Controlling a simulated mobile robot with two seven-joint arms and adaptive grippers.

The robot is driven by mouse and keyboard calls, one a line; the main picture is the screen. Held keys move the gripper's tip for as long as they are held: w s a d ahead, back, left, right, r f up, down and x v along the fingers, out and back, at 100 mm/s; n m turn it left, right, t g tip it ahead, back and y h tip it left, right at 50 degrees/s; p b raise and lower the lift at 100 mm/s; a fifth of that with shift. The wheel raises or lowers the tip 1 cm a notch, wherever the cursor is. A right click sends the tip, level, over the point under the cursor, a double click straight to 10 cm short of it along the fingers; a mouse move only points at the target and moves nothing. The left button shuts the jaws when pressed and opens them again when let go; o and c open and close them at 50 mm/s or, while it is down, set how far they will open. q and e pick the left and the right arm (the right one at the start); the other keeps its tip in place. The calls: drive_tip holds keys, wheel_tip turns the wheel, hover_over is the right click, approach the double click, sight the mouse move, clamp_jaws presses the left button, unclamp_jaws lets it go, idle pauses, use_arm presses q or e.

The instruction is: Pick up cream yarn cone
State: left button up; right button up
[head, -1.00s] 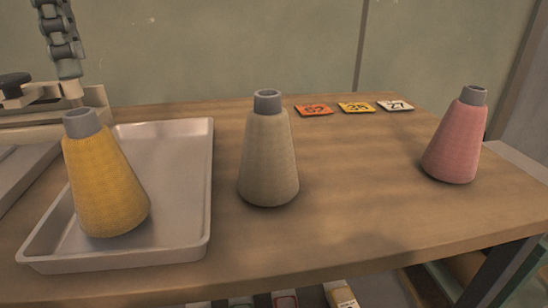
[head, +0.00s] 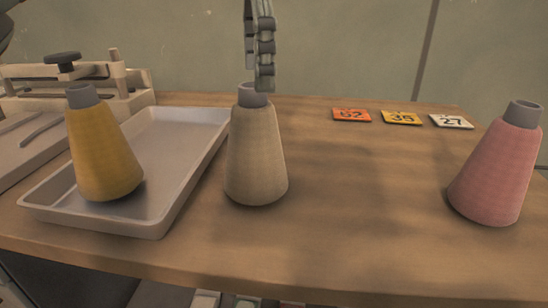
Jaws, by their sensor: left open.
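The cream yarn cone (head: 256,158) stands upright on the wooden table, just right of the metal tray, with a grey tip at its top. My left gripper (head: 264,86) points down at the cone's top, its fingers seen nearly edge-on. Its fingertips overlap the right part of the grey tip in the picture. I cannot tell whether they touch it. The gripper is open and holds nothing. My right gripper is not in view.
A yellow yarn cone (head: 103,150) stands in the metal tray (head: 198,150). A pink yarn cone (head: 497,165) stands at the right. Numbered tags, orange (head: 351,115), yellow (head: 401,118) and white (head: 451,121), lie at the back. A scale-like device (head: 75,85) is at back left. The table's middle right is clear.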

sight(254, 117)
use_arm(q)
drive_tip(key=f, duration=0.4)
drive_tip(key=a+f, duration=0.1)
drive_tip(key=f, duration=0.1)
drive_tip(key=shift+f+b, duration=0.3)
drive_tip(key=shift+f, duration=0.35)
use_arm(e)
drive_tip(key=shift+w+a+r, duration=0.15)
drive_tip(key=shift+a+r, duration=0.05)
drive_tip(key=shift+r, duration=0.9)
use_arm(q)
drive_tip(key=shift+c, duration=0.3)
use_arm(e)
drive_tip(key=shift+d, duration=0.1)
use_arm(q)
drive_tip(key=shift+d, duration=0.1)
drive_tip(key=shift+c, duration=1.1)
drive_tip(key=shift+r, duration=0.1)
drive_tip(key=c, duration=1.7)
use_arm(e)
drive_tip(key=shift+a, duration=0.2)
